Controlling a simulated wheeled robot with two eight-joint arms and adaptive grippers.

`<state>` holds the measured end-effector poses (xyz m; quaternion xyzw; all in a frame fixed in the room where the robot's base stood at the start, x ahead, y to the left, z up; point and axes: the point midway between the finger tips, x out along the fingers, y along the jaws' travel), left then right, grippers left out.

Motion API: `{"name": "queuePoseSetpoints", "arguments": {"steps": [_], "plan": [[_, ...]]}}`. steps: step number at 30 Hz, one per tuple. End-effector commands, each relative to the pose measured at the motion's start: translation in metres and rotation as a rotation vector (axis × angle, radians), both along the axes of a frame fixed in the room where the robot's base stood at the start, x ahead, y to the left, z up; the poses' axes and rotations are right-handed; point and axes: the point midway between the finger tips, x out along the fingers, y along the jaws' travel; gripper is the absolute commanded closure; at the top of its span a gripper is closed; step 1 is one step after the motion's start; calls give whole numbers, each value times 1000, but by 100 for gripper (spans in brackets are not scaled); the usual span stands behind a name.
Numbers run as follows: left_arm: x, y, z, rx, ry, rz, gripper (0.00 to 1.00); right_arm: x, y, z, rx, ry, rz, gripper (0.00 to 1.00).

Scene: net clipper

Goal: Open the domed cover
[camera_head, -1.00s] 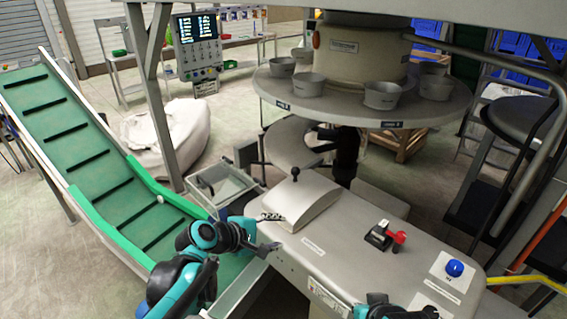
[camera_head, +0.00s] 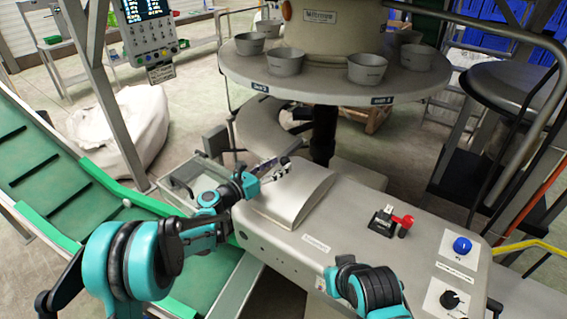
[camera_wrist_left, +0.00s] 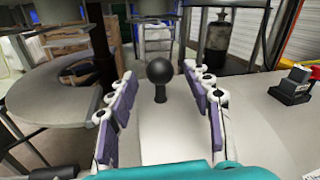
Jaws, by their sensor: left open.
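The domed cover (camera_head: 303,196) is a grey curved lid lying closed on the machine's sloping top. It also shows in the left wrist view (camera_wrist_left: 158,135). Its black ball knob (camera_wrist_left: 160,72) stands upright on a short stem. My left gripper (camera_head: 276,170) is over the cover from the left. In the left wrist view its fingers (camera_wrist_left: 162,95) are spread on both sides of the knob, with gaps left and right. In the head view the knob is hard to make out among the fingers. Part of my right arm shows at the bottom, but its gripper is not visible.
A red-handled switch (camera_head: 392,222) and a blue knob (camera_head: 462,246) sit on the machine top to the right. A round table with several grey cups (camera_head: 285,60) stands behind. A clear box (camera_head: 192,178) and green conveyor (camera_head: 35,165) are at left.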

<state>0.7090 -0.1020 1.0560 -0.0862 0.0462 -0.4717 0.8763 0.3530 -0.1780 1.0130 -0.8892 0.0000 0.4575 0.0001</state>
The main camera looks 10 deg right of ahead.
Motion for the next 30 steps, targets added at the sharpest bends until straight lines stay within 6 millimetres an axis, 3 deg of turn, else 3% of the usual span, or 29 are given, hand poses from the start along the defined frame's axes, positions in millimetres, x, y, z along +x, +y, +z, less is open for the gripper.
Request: {"name": "queuePoseSetpoints", "arguments": {"steps": [6, 16, 17, 22, 30], "plan": [[15, -23, -1, 2, -1, -1, 49, 0, 0, -7, 0, 0, 0, 100], [18, -27, 0, 2, -2, 0, 49, 0, 0, -7, 0, 0, 0, 100], [18, -27, 0, 2, -2, 0, 52, 0, 0, -7, 0, 0, 0, 100], [18, -27, 0, 2, -2, 0, 97, 0, 0, -7, 0, 0, 0, 100], [17, -28, 2, 9, -8, -1, 100, 0, 0, -6, 0, 0, 0, 100]]}}
